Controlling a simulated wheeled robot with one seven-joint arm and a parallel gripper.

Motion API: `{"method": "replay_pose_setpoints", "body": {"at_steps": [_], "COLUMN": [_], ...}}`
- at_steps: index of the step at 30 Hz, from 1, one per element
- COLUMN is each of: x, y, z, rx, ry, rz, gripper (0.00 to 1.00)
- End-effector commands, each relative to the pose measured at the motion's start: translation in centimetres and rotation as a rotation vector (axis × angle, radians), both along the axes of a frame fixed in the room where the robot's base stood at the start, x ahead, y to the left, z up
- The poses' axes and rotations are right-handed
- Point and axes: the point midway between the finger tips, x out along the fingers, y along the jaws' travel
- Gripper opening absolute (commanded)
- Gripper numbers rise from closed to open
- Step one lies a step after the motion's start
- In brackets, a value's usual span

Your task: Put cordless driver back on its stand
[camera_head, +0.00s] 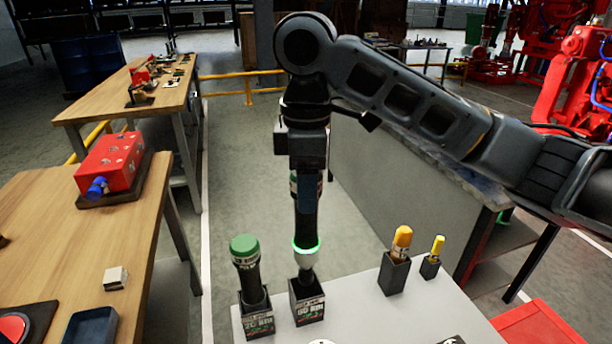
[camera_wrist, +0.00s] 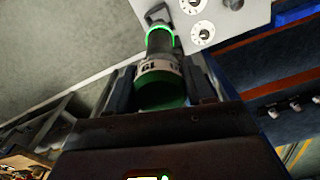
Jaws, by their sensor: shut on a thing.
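My gripper (camera_head: 308,190) is shut on a cordless driver (camera_head: 306,225), which hangs upright, nose down. The driver has a black body, a glowing green ring and a white nose. Its green end and white label show between the fingers in the wrist view (camera_wrist: 163,78). Right below the nose is a black square labelled stand (camera_head: 308,307) on a light grey table (camera_head: 370,310). The nose tip is at the stand's mouth; I cannot tell how far inside. A second driver with a green cap (camera_head: 244,262) sits in the neighbouring black stand (camera_head: 257,320) to the left.
Two black holders with orange-yellow handled tools (camera_head: 401,243) and (camera_head: 438,246) stand to the right. A red tray (camera_head: 545,325) is at the lower right. A wooden bench (camera_head: 60,225) with a red block (camera_head: 110,163) is on the left, across a floor gap.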

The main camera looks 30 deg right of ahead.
Motion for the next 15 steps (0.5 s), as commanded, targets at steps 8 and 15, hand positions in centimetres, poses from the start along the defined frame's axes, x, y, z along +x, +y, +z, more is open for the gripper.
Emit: {"method": "replay_pose_setpoints", "body": {"at_steps": [8,15], "x": [0.0,0.0], "y": [0.0,0.0], "z": [-2.8,-5.0], "rx": [0.001,0.001], "ry": [0.0,0.0], "rz": [-0.001,-0.001], "gripper": [0.0,0.0]}}
